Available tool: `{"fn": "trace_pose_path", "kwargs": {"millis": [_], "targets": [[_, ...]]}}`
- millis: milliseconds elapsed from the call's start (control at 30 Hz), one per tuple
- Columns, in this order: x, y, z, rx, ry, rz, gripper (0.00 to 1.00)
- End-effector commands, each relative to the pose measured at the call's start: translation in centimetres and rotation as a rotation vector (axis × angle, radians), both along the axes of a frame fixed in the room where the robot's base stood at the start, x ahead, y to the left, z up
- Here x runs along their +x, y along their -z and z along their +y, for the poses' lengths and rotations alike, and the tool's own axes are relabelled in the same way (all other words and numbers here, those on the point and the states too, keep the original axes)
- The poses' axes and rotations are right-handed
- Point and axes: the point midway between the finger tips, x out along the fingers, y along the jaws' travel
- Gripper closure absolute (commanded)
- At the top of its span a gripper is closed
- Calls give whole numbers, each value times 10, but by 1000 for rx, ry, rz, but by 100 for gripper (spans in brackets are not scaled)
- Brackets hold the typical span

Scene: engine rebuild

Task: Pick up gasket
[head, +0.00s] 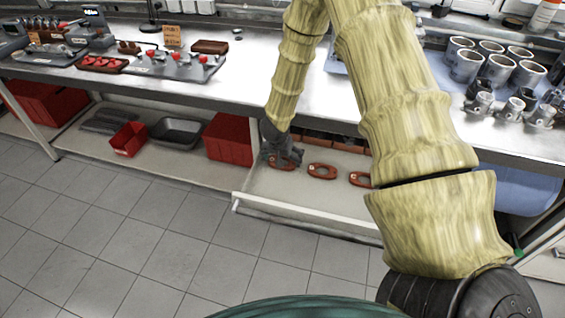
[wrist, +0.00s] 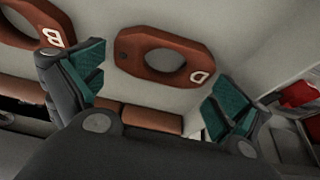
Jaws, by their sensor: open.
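My gripper (head: 287,159) is open, reaching down into the drawer over the leftmost red-brown gasket (head: 277,165), which it partly hides. In the wrist view, my two green-padded fingers (wrist: 157,88) stand apart. A flat oval gasket with a central hole and a white "D"-like letter (wrist: 130,58) lies ahead between them; I see no contact. A second gasket, marked with a "B"-like letter (wrist: 52,18), is cut off at the upper left. In the head view, a middle gasket (head: 322,177) and another one (head: 354,178), partly behind my arm, lie further right.
The open pale drawer (head: 300,200) sits under a metal workbench (head: 240,75). Reddish-brown blocks (wrist: 150,119) line the drawer near the gaskets. A red bin (head: 229,137) stands left of the drawer. Engine parts and cylinders (head: 466,65) stand on the bench. The tiled floor in front is clear.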

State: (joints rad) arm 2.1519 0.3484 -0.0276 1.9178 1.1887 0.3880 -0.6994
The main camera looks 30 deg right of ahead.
Motion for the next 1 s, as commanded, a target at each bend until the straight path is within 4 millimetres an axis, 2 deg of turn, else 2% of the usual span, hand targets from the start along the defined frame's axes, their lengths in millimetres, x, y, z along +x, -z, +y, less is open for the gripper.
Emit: {"fn": "trace_pose_path", "kwargs": {"millis": [333, 500, 833, 1000], "targets": [[1, 4, -1, 1, 0, -1, 0], [1, 4, -1, 1, 0, -1, 30], [2, 2, -1, 0, 0, -1, 31], [3, -12, 0, 0, -1, -2, 31]]}}
